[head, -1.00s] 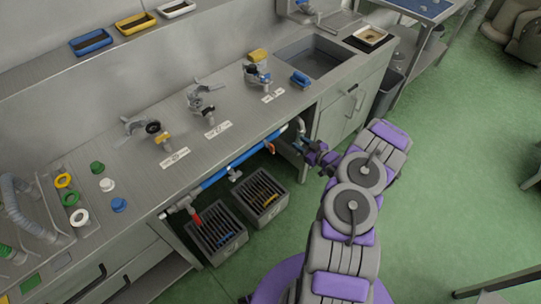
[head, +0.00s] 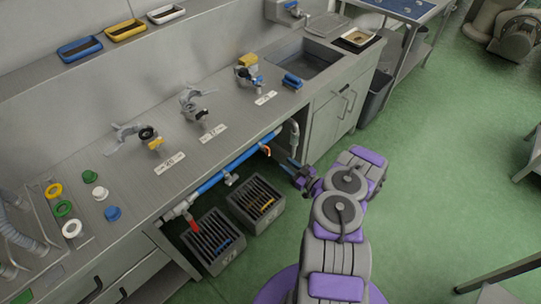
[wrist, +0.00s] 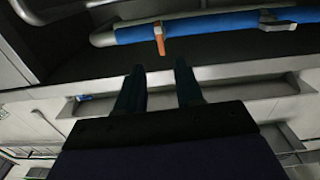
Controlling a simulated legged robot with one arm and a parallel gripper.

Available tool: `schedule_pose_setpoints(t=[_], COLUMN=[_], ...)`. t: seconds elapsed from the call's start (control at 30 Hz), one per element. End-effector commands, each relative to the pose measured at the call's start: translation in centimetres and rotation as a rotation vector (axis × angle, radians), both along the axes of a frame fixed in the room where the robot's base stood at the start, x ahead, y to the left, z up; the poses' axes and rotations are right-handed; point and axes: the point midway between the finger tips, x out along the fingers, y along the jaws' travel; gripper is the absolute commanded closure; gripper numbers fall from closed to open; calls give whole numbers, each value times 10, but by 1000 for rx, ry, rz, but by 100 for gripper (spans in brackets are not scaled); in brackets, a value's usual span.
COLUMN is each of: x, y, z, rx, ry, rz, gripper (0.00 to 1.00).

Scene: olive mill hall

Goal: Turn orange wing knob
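The orange wing knob (head: 265,149) is on the blue pipe under the counter, near the pipe's right end. In the wrist view the knob (wrist: 159,38) is a narrow orange piece hanging below the blue pipe (wrist: 200,25). My gripper (head: 291,162) is just right of and below the knob in the head view. In the wrist view my gripper (wrist: 160,72) has its two dark fingers apart with nothing between them. The knob lies beyond the fingertips, roughly in line with the gap, and is not touched.
A red handle (head: 192,225) hangs at the pipe's left end. Two slotted grey crates (head: 207,258) (head: 236,211) stand on the floor under the pipe. The cabinet (head: 318,133) is close behind my gripper. Green floor (head: 430,190) is free to the right.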

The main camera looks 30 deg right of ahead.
Motion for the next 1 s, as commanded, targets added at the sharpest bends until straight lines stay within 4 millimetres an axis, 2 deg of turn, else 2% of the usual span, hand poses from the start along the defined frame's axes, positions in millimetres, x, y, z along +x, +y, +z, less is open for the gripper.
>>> schedule_pose_setpoints(t=[0.03, 0.3, 0.5, 0.7, 0.97, 1.0], x=[11, 59, 84, 95, 96, 96], y=[6, 23, 31, 35, 35, 35], z=[-2, -4, -2, -1, 0, 0], rx=[-2, 0, 1, 3, 3, 3], ry=[-1, 3, 1, 1, 2, 2], rz=[5, 3, 1, -1, -2, -2], gripper=[64, 64, 64, 64, 64, 67])
